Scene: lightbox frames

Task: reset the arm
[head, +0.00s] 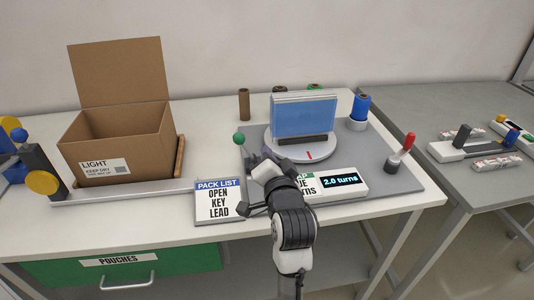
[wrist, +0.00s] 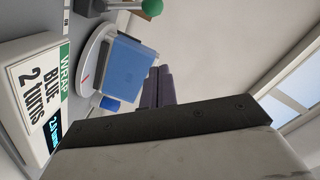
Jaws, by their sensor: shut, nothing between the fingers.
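My arm reaches up from the front of the table in the head view, its white and dark links in front of the wrapping station. My gripper (head: 262,163) is near the front left of the round turntable, partly hidden by my own arm. In the wrist view the dark fingers of my gripper (wrist: 158,84) lie together with nothing between them. A blue-wrapped upright block (head: 304,115) stands on the white turntable (head: 327,152); it also shows in the wrist view (wrist: 128,66). The gripper appears apart from it.
An open cardboard box (head: 120,145) labelled LIGHT stands at left. A PACK LIST sign (head: 218,204) and a display (head: 341,181) reading 2.0 turns line the front. A green knob (head: 239,138), red-handled lever (head: 402,150) and blue roll (head: 360,107) surround the turntable. A second table (head: 450,110) is at right.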

